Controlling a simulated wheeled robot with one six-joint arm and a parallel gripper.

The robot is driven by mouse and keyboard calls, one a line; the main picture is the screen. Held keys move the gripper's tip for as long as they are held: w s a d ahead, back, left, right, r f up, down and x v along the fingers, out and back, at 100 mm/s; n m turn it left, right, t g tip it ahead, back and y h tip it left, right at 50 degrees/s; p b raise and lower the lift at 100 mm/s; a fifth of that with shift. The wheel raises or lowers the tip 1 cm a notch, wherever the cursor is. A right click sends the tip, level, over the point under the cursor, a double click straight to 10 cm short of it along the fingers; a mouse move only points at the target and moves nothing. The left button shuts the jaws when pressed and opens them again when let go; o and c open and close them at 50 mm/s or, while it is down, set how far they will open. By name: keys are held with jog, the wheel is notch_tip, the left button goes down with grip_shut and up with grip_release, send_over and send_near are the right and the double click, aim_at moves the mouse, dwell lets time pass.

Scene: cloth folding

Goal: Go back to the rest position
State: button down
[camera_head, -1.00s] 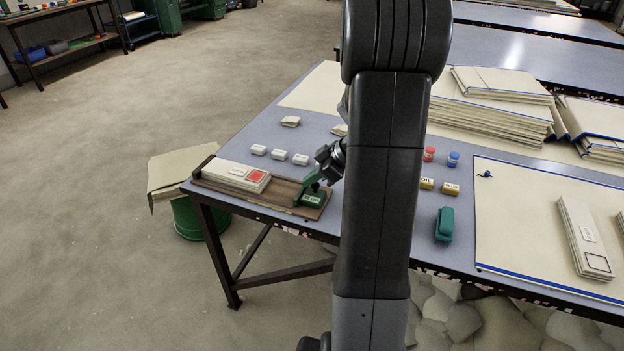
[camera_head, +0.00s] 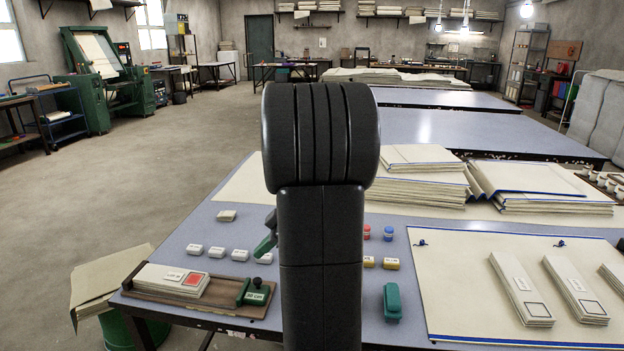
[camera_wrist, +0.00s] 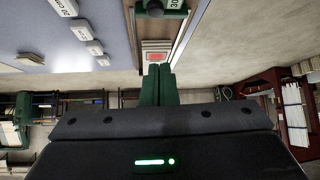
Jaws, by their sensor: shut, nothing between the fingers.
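My gripper (camera_wrist: 158,84) shows in the wrist view with its two green fingers together and nothing between them. In the head view a green part of my gripper (camera_head: 265,246) shows at the left edge of my arm, above the table; the rest is hidden behind the arm. It is raised clear of the wooden tray (camera_head: 222,307) with the folded cloth stack (camera_head: 172,279) and the green stamp-like block (camera_head: 256,291). The tray end also shows at the top of the wrist view, with the green block (camera_wrist: 160,8).
The grey table (camera_head: 210,236) holds white blocks (camera_head: 217,252), red and blue jars (camera_head: 388,233), a green object (camera_head: 392,303) and a cream mat (camera_head: 460,285) with folded cloths. Cloth piles (camera_head: 422,182) stand behind. A green bin (camera_head: 125,333) stands left.

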aim_at(254, 280)
jog(key=x, duration=0.9)
jog(key=shift+b, duration=0.35)
jog(key=shift+s+f, duration=0.1)
jog(key=shift+f, duration=0.45)
jog(key=d+p, duration=0.1)
jog(key=d, duration=0.1)
jog(key=shift+d, duration=0.35)
jog(key=shift+d+f, duration=0.25)
jog(key=shift+d, duration=0.05)
jog(key=shift+a, duration=0.1)
